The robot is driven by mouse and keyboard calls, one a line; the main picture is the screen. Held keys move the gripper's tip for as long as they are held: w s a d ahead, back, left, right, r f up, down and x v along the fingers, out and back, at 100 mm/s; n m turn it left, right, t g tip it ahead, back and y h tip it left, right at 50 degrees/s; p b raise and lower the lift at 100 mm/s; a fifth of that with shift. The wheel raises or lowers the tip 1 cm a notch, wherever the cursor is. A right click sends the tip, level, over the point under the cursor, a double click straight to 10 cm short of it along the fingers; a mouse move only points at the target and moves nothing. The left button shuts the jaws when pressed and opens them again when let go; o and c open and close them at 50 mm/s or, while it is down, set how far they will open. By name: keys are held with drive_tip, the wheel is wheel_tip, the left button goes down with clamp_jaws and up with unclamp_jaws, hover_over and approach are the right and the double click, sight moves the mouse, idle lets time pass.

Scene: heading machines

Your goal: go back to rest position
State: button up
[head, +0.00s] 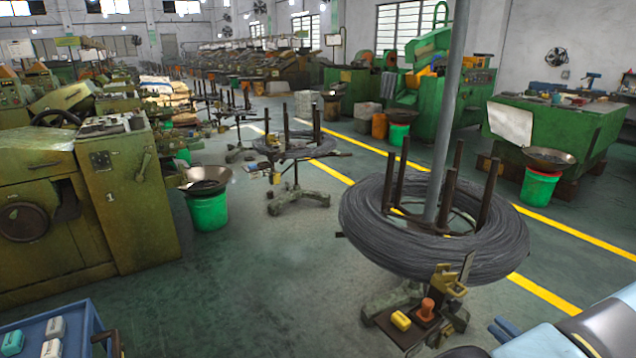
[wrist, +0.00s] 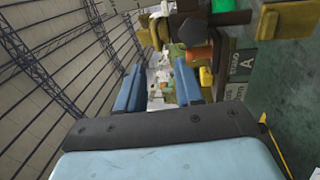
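My gripper (wrist: 158,88) shows in the wrist view with its two blue fingers apart. The gap between them shows only distant background, and I see nothing held. In the head view my arm comes in at the bottom right corner, close to the small board on the wire stand. On that board are a yellow block (head: 401,320) and an orange-red knobbed piece (head: 426,309). The yellow block also shows in the wrist view (wrist: 206,76), beyond and to the right of the fingers.
A large wire coil (head: 365,225) on a stand with upright posts fills the right middle, behind the board. A blue cart (head: 85,325) with small blocks is at bottom left. Green machines (head: 135,200) line the left. The floor (head: 260,285) between is clear.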

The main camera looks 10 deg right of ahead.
drive_tip(key=w+a+r+n+g+y, duration=0.2)
drive_tip(key=w+a+r+n+g, duration=0.4)
drive_tip(key=r+n, duration=0.4)
drive_tip(key=w+a+r+n+g+y, duration=0.3)
drive_tip(key=a+r+n+g, duration=0.55)
drive_tip(key=r+n, duration=0.2)
drive_tip(key=s+a+r+n+g+h, duration=0.1)
drive_tip(key=a+r+n+g+h, duration=0.35)
drive_tip(key=a+r+n, duration=0.65)
drive_tip(key=s+a+r+n+t+h, duration=0.6)
drive_tip(key=s+a+r+n+h, duration=0.2)
drive_tip(key=s+a+r+n, duration=0.5)
drive_tip(key=shift+s+a+r+n, duration=0.3)
drive_tip(key=shift+s+r+n, duration=0.1)
drive_tip(key=shift+r+n, duration=1.75)
drive_tip(key=shift+f+n, duration=0.3)
